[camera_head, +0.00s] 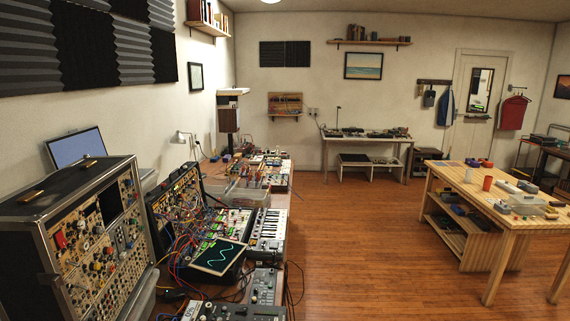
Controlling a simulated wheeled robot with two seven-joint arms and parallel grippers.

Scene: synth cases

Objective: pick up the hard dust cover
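I cannot pick out the hard dust cover with certainty. A clear, low box-like piece (250,196) sits on the left bench behind the small keyboard (268,228); I cannot tell whether it is a cover or a bin. A pale box-like piece (527,207) lies on the wooden table (478,205) at the right, too small to identify. A large black-edged synth case (95,235) stands open at the near left, its panel full of knobs. Neither of my grippers shows in the head view.
The left bench is crowded with a patched synth (188,205), a screen with a green wave (218,257) and loose cables. A laptop (77,147) stands behind the large case. The wooden floor (370,240) between bench and table is clear. A far desk (365,137) stands against the back wall.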

